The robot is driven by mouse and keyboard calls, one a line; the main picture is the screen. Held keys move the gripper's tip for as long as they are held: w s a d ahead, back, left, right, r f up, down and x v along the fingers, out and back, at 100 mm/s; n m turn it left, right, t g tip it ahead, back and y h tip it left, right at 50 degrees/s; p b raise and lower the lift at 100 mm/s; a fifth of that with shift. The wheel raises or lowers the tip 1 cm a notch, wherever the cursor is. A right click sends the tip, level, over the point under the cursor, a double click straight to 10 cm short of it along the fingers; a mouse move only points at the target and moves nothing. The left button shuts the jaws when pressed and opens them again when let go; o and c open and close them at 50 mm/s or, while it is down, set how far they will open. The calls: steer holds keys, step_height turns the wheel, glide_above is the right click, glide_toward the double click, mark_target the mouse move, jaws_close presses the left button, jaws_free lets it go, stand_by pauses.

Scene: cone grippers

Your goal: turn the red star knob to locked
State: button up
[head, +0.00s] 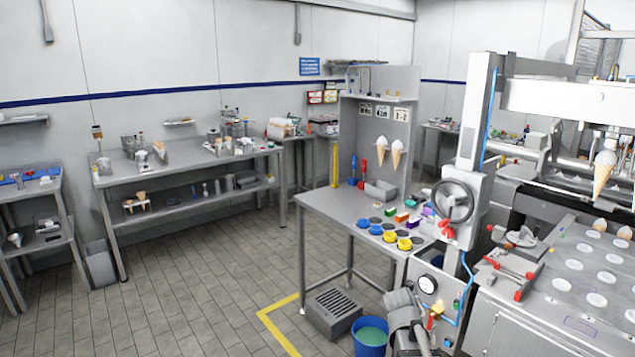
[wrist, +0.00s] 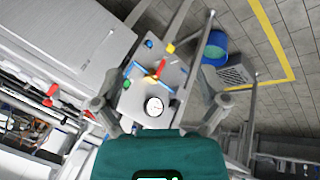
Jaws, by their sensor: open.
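The panel also carries a round gauge (wrist: 154,106), a blue button (wrist: 149,43) and a green part (wrist: 127,84). My gripper (wrist: 160,102) is open, its grey fingers spread to either side of the panel's lower part in the picture. Nothing is between them, and the knob appears ahead of them, untouched. The knob's lock marks are too small to read.
A grey handwheel (head: 453,201) with red parts below it is mounted above the gauge panel (head: 427,269). A blue bucket (head: 370,337) and a grated grey box (head: 334,312) stand on the floor beside it. A blue hose (head: 468,285) runs along the panel's right side.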

steer(key=s+a+f+n+g+y, duration=0.1)
steer(key=s+a+g+y, duration=0.1)
steer(key=s+a+y, duration=0.3)
steer(key=s+a, duration=0.4)
steer(key=s, duration=0.2)
steer(key=shift+a+n+p, duration=0.3)
steer(key=shift+a+p, duration=0.05)
steer(key=shift+a, duration=0.05)
steer(key=c, duration=0.4)
steer(key=shift+c, duration=0.5)
